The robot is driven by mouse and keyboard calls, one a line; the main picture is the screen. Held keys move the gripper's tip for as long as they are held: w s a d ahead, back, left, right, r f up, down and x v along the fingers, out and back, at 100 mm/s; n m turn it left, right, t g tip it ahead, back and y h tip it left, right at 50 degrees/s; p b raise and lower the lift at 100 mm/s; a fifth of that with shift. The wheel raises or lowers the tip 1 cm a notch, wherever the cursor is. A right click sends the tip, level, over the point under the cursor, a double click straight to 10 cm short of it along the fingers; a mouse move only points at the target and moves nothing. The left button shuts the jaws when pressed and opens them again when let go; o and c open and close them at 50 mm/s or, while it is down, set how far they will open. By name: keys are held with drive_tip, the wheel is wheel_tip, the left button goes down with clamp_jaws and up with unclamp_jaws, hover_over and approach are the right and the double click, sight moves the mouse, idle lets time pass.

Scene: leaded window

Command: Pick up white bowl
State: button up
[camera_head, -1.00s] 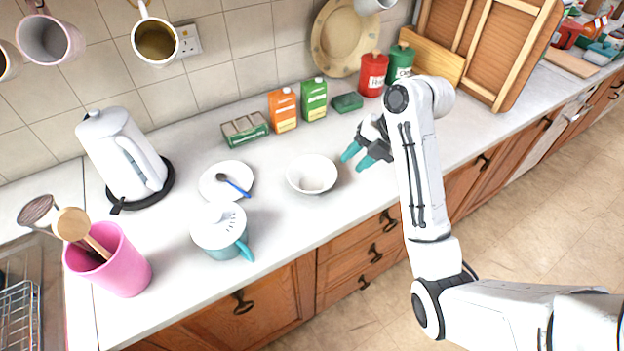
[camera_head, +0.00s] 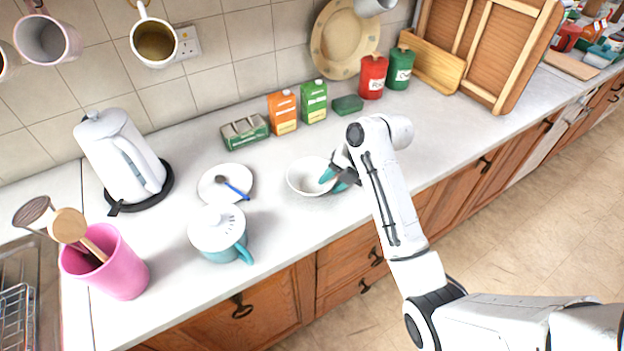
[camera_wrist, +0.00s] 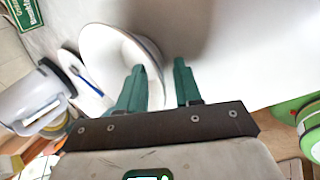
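The white bowl (camera_head: 306,178) stands upright on the counter, in the middle of the head view. My gripper (camera_head: 334,177) is at the bowl's right rim, with teal fingertips. In the wrist view the bowl (camera_wrist: 98,48) lies ahead and to the left. There my gripper (camera_wrist: 157,80) has its two fingers apart, one overlapping the bowl's inside and the other outside its wall. The rim seems to lie between the fingers; I cannot tell whether either finger touches it. Nothing is clamped.
A white plate with a blue-handled spoon (camera_head: 232,188) and a teal lidded mug (camera_head: 220,235) stand left of the bowl. Orange (camera_head: 283,112) and green cartons (camera_head: 314,102) and a green sponge (camera_head: 347,104) are behind. The counter right of my gripper is clear.

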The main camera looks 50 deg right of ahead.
drive_tip(key=shift+f, duration=0.1)
drive_tip(key=shift+c, duration=0.2)
clamp_jaws()
